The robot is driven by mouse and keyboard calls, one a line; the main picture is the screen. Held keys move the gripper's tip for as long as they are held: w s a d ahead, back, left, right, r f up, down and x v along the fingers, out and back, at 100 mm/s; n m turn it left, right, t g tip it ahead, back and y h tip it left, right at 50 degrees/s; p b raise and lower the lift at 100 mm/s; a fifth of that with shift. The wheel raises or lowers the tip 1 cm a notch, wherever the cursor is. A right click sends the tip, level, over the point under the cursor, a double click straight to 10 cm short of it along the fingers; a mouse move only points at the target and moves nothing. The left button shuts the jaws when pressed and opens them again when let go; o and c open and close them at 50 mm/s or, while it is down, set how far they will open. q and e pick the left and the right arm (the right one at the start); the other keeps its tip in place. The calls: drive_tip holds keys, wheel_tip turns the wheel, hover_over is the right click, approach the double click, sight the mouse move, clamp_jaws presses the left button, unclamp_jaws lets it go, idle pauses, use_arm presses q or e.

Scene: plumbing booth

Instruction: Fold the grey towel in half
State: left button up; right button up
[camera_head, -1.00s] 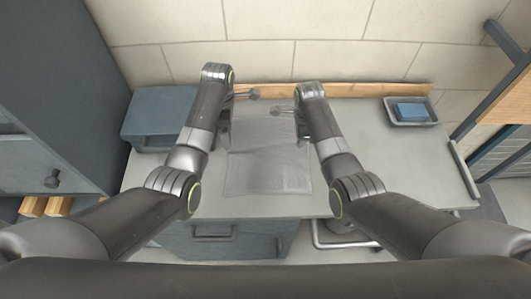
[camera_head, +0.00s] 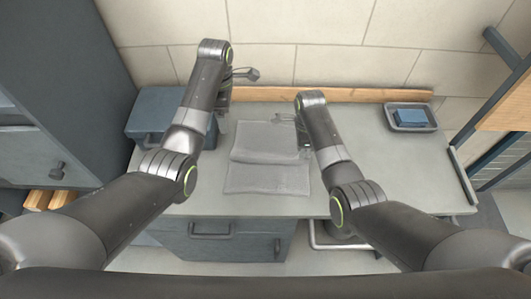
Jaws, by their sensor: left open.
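The grey towel (camera_head: 267,178) lies on the worktop between my two arms. A crease or edge runs across its middle, with a far part and a near part both lying fairly flat. My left gripper (camera_head: 222,124) is open, at the towel's far left side and apparently raised above the worktop, mostly behind its own arm. My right gripper (camera_head: 304,146) is at the towel's far right edge, largely hidden by its arm. I cannot tell whether its jaws are open or shut, or whether it touches the cloth.
A grey worktop (camera_head: 400,170) has free room to the right. A blue-grey box (camera_head: 152,112) stands at its left end. A tray (camera_head: 427,126) with a blue block (camera_head: 411,115) sits at the back right. A wooden strip (camera_head: 350,95) runs along the tiled wall.

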drive_tip(key=o, duration=1.2)
drive_tip(key=shift+o, duration=0.2)
wheel_tip(320, 180, up, 6)
drive_tip(key=shift+f, duration=0.25)
drive_tip(key=shift+r, duration=0.1)
